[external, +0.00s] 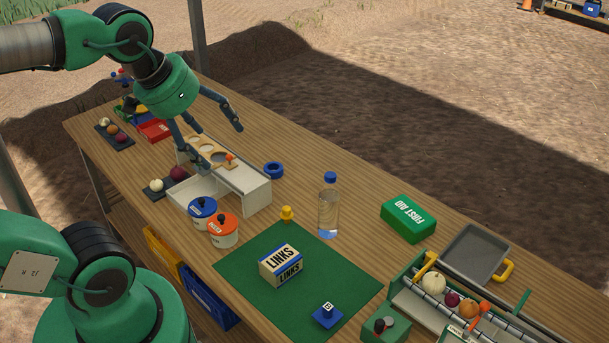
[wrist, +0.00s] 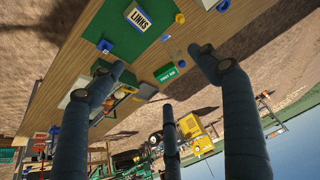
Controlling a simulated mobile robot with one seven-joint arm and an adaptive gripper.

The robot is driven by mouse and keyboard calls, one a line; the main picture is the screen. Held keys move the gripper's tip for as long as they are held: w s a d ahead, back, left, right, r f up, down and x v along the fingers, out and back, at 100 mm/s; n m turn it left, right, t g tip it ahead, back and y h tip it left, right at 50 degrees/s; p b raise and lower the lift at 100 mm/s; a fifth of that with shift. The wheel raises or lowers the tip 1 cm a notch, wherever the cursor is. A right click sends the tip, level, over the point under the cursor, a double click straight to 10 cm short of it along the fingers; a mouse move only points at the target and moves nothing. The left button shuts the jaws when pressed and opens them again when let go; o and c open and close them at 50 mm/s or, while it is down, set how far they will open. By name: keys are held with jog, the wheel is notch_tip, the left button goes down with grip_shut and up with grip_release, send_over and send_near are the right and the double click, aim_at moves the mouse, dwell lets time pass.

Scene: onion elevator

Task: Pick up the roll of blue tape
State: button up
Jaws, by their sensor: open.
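The roll of blue tape (external: 273,170) lies flat on the wooden table, just right of the white stand with round holes. My gripper (external: 213,143) is open and empty, with its fingers spread, above the table to the upper left of the tape in the external view. My open fingers also show in the wrist view (wrist: 160,75), with nothing between them.
The white stand (external: 256,194) is close to the tape and my gripper. Bare wood lies behind the tape.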

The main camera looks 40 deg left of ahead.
jog(key=w+a+f+m+g, duration=0.15)
jog(key=w+a, duration=0.25)
jog(key=w, duration=0.5)
jog(key=w+a+f, duration=0.3)
jog(key=w+a, duration=0.2)
jog(key=w, duration=0.4)
jog(key=w+a+f+m+g, duration=0.15)
jog(key=w+a, duration=0.25)
jog(key=w, duration=0.5)
jog(key=w+a+f, duration=0.4)
jog(key=a+f, duration=0.2)
jog(key=f, duration=0.3)
jog(key=w+a+f+m+g, duration=0.1)
jog(key=w+a+f, duration=0.4)
jog(key=a+f, duration=0.2)
jog(key=w+a+f+p, duration=0.1)
jog(key=w+a+f, duration=0.3)
jog(key=a+f, duration=0.3)
notch_tip(320, 180, down, 4)
jog(key=shift+w+f+m+h, duration=0.1)
jog(key=shift+w+m+h, duration=0.2)
jog(key=shift+w, duration=0.1)
send_over(271, 167)
jog(key=shift+d+f+b, duration=0.15)
jog(key=shift+f+b, duration=0.3)
jog(key=shift+f, duration=3.85)
